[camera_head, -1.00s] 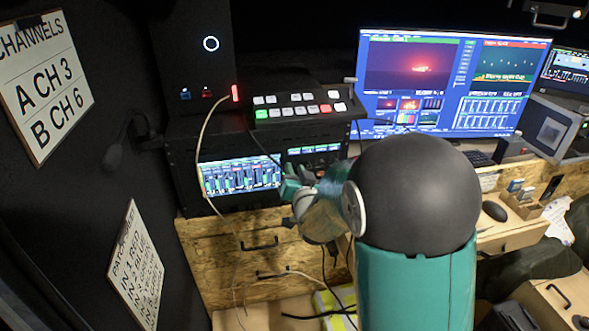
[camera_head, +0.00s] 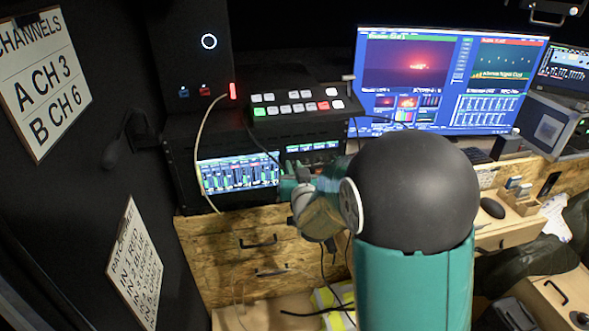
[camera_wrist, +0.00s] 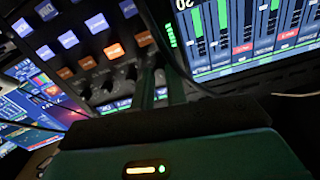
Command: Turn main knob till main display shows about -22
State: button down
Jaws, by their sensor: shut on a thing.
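My gripper (camera_head: 292,183) reaches the front of the rack unit, just right of the fader screen (camera_head: 238,173). In the wrist view, its two dark fingers (camera_wrist: 160,75) point into a panel with small dark knobs (camera_wrist: 110,52) and lit buttons. It is shut on a knob, which the fingers mostly hide. I cannot read which knob it is. A strip of small displays (camera_head: 313,148) glows above the gripper in the head view; its figures are too small to read. The fader screen also fills the upper right of the wrist view (camera_wrist: 240,35).
A switcher with lit buttons (camera_head: 295,107) sits on top of the rack. A white cable (camera_head: 200,135) hangs over the rack's left side. A black cable passes close by the gripper. A large monitor (camera_head: 450,85) stands to the right, and wooden drawers (camera_head: 250,245) are below.

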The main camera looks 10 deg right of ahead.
jog(key=shift+f+n, duration=0.2)
jog(key=shift+n, duration=1.3)
jog(key=c, duration=1.7)
grip_release()
jog(key=shift+w, duration=0.1)
